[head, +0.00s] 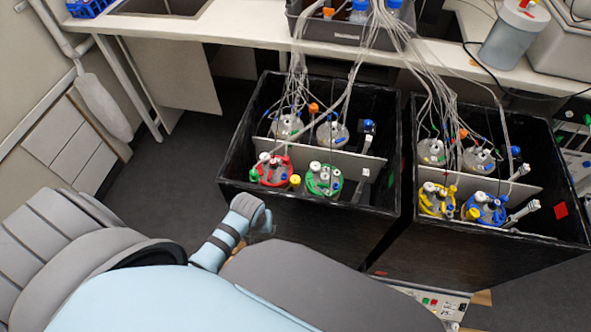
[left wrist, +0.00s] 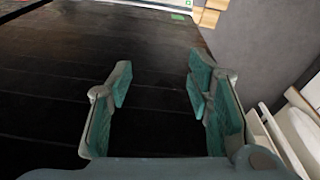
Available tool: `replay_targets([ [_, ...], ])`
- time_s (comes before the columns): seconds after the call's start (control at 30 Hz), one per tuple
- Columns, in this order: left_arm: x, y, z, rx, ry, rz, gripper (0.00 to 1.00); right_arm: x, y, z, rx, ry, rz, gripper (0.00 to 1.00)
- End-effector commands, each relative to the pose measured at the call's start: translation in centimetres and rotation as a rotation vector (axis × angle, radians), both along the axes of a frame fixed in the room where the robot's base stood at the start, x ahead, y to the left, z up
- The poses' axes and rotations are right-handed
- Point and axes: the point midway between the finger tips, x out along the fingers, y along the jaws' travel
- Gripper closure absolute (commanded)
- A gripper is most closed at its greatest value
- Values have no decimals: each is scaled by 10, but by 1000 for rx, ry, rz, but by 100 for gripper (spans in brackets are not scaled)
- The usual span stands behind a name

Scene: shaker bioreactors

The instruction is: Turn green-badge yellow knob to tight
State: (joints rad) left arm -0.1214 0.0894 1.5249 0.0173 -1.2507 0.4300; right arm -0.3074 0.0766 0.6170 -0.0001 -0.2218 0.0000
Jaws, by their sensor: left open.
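A small yellow knob (head: 295,180) shows in the head view at the near side of the left black box, between the red-topped vessel (head: 273,170) and the green-topped vessel (head: 323,179). It sits close to the green top; how it is attached and how it is turned cannot be made out. My left gripper (head: 263,225) is in front of the box's near wall, below and left of the knob, and apart from it. The left wrist view shows its two teal-padded fingers (left wrist: 158,85) spread wide, with nothing between them. The knob is not seen there. My right gripper is not in view.
The left black box (head: 340,225) and the right black box (head: 490,245) hold vessels with several tubes running up to the bench (head: 250,30). A second yellow knob (head: 473,214) is in the right box. Dark floor (head: 165,165) is free to the left.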

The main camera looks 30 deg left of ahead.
Motion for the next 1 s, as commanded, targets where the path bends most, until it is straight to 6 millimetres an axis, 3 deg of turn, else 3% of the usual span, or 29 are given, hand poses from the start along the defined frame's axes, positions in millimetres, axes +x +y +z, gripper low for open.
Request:
replay_targets([
  [0.03, 13, -1, 30, -5, -17, 30, 54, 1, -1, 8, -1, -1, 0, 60],
  [0.1, 25, -4, 67, -15, -25, 81, 54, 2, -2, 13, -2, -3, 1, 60],
  [0.27, 35, -9, 144, -35, -43, 185, 54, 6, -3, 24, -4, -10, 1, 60],
  [0.47, 84, -14, 151, -84, 4, 436, 54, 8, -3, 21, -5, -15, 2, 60],
  [0.7, 146, -25, 185, -131, 71, 782, 54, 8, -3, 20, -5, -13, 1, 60],
  [0.87, 169, -30, 206, -139, 104, 941, 54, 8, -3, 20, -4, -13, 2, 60],
  [1.0, 170, -31, 193, -137, 112, 962, 54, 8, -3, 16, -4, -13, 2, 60],
])
